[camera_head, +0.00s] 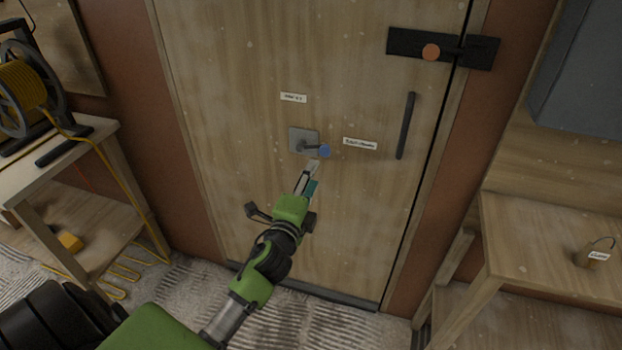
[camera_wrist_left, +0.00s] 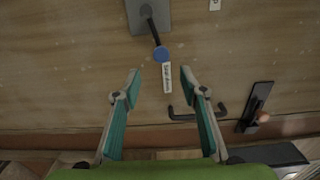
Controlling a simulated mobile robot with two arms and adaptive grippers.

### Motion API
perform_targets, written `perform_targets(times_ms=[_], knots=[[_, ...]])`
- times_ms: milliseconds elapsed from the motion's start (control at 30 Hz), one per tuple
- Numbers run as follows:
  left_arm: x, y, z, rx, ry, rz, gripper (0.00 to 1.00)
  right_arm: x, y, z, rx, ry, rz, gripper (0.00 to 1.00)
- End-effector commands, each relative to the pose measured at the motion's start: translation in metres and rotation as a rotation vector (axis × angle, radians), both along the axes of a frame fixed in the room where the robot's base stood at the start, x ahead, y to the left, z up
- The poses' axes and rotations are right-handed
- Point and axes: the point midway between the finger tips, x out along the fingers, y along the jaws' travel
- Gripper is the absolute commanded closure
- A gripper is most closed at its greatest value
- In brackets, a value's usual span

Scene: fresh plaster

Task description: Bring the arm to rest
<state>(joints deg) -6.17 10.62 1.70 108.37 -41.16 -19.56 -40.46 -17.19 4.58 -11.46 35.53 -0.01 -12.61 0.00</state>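My left arm reaches from the lower left towards a wooden door (camera_head: 240,60). The left gripper (camera_head: 311,168) shows just below a blue knob (camera_head: 324,151). The knob sits at the end of a short dark lever on a grey plate (camera_head: 296,133). In the left wrist view the gripper (camera_wrist_left: 161,78) is open, its two fingers spread with nothing between them but the door surface behind. There the blue knob (camera_wrist_left: 161,54) lies just beyond the fingertips, apparently untouched. My right gripper is not in view.
The door bears a black vertical handle (camera_head: 406,126), a black latch with an orange knob (camera_head: 431,52) and white labels (camera_head: 360,144). A wooden bench (camera_head: 92,147) with a yellow cable reel (camera_head: 22,98) stands left. A wooden table (camera_head: 560,235) with a tagged padlock-like object (camera_head: 592,256) stands right.

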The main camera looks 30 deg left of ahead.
Motion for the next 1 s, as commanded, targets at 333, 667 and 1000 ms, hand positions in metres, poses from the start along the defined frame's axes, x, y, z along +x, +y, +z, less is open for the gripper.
perform_targets(times_ms=[333, 667, 1000], knots=[[0.000, -0.001, -0.007, -0.011, 0.010, -0.002, 0.61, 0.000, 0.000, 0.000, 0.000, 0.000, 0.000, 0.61], [-0.029, -0.023, -0.192, -0.333, 0.289, 0.004, 0.61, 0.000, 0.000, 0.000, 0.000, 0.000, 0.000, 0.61], [-0.164, -0.061, -0.413, -0.759, 0.651, 0.176, 0.61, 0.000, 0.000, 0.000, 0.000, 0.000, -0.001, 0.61]])
